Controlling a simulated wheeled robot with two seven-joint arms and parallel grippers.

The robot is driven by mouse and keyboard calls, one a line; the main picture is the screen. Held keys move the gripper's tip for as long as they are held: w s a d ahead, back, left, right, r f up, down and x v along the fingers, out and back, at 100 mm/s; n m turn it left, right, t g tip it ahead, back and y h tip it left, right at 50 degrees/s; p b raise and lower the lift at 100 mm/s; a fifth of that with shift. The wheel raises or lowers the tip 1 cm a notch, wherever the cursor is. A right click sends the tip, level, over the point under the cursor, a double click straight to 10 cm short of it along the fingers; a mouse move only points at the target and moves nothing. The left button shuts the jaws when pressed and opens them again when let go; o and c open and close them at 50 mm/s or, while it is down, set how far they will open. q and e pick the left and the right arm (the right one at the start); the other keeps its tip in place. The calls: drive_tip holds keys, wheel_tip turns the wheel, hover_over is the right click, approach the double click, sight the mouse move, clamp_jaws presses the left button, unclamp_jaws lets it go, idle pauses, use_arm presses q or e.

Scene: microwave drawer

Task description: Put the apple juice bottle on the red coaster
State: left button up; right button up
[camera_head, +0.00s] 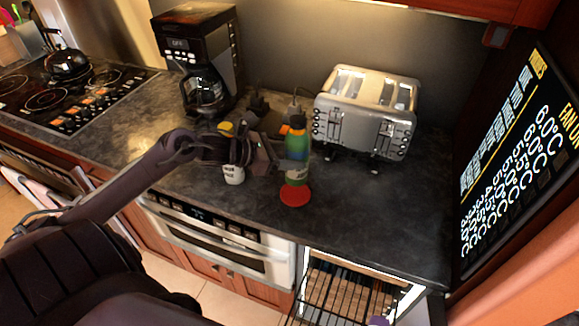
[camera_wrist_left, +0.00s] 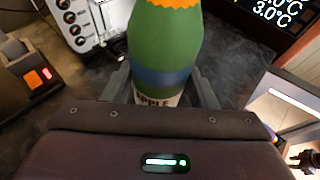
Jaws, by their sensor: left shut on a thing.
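The apple juice bottle (camera_head: 298,145) is green with an orange cap and stands upright. In the left wrist view the bottle (camera_wrist_left: 163,45) fills the space between the fingers, with "APPLE" readable on its label. My left gripper (camera_head: 283,158) is shut on it, reaching in from the left. The red coaster (camera_head: 295,197) is a flat disc on the dark counter. The bottle's base overlaps the coaster's far edge in the head view; I cannot tell whether they touch. My right gripper is not in view.
A white container (camera_head: 233,175) with a yellow top stands left of the coaster, partly behind my left gripper. A toaster (camera_head: 366,112) stands behind right and a coffee maker (camera_head: 200,60) behind left. The counter (camera_head: 375,220) right of the coaster is clear.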

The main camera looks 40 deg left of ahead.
sight(286, 172)
use_arm(q)
drive_tip(key=shift+w+f, duration=0.1)
drive_tip(key=shift+f, duration=0.6)
drive_tip(key=shift+f+p, duration=0.6)
drive_tip(key=shift+f, duration=1.6)
drive_tip(key=o, duration=1.3)
drive_tip(key=shift+c, duration=0.2)
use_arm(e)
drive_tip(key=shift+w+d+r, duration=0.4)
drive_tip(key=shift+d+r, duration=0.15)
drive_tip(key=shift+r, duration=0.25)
use_arm(q)
drive_tip(key=shift+s+a, duration=0.1)
drive_tip(key=shift+s, duration=0.15)
drive_tip(key=shift+s+a, duration=0.15)
drive_tip(key=shift+s, duration=0.05)
drive_tip(key=b+v, duration=0.2)
drive_tip(key=v, duration=0.9)
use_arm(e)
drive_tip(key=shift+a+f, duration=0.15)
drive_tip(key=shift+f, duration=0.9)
use_arm(q)
drive_tip(key=shift+s+a+r, duration=0.1)
drive_tip(key=shift+r, duration=0.05)
